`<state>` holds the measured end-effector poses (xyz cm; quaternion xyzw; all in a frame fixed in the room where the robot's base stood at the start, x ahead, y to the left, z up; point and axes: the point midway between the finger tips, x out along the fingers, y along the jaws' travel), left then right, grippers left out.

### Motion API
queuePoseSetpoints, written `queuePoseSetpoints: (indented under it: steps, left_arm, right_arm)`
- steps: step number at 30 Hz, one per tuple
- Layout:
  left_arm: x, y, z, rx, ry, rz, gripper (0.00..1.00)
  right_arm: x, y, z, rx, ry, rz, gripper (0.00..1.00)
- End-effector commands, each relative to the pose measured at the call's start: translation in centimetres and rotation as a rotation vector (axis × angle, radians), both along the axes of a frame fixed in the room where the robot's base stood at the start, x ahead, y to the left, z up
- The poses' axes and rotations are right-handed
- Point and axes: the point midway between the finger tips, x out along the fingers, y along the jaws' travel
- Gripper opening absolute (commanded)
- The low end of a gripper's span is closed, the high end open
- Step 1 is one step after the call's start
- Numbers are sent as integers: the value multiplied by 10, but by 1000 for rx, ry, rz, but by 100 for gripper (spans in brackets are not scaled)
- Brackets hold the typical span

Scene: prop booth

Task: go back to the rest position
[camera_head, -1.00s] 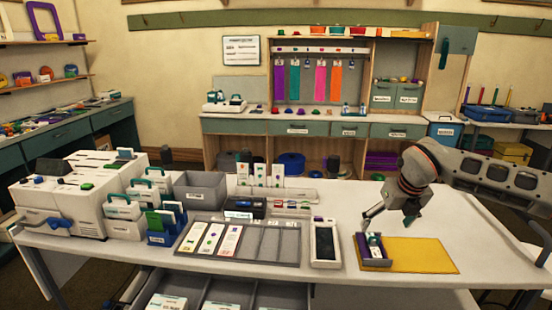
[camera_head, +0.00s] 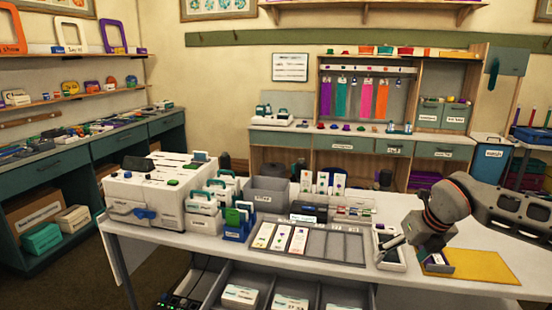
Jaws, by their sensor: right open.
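My right gripper (camera_head: 405,247) reaches in from the right over the white table (camera_head: 200,262). It is open, with nothing seen between its fingers. The gripper hides part of both. A yellow mat (camera_head: 485,267) lies to the right of the bin, under my arm. My left gripper is not in view.
A grey card tray (camera_head: 345,247) with several cards lies mid-table. A grey bin (camera_head: 268,195), small card holders (camera_head: 235,222) and a white machine (camera_head: 150,195) stand to the left. Drawers (camera_head: 265,290) show below the table front. Shelves and cabinets line the walls.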

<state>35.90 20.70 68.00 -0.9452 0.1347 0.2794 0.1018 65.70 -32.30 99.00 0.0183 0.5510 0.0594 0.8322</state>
Motion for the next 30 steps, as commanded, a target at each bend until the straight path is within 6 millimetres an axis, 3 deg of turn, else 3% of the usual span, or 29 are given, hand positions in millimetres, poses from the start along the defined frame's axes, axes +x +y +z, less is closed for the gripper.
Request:
queuePoseSetpoints:
  steps: [1,5,10,13,15,18,21,23,27,30]
  left_arm:
    - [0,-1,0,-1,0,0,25]
    - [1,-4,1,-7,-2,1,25]
    - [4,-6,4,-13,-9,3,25]
    - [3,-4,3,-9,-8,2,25]
    - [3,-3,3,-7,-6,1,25]
    - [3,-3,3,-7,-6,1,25]
    - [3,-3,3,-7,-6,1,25]
    - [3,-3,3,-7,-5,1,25]
    - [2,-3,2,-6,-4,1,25]
    - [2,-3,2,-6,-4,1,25]
  right_arm:
    - [-5,26,-10,48,1,52,82]
    - [-21,101,-23,201,-14,187,82]
    - [-58,210,-21,484,-50,347,82]
    - [-86,272,-4,693,-82,409,82]
    - [-106,311,18,864,-116,427,82]
    - [-126,348,59,1116,-175,400,82]
    - [-135,361,100,1352,-239,306,82]
    - [-134,358,122,1481,-280,222,82]
    - [-120,323,155,1732,-378,-58,82]
    - [-104,279,155,1849,-444,-316,82]
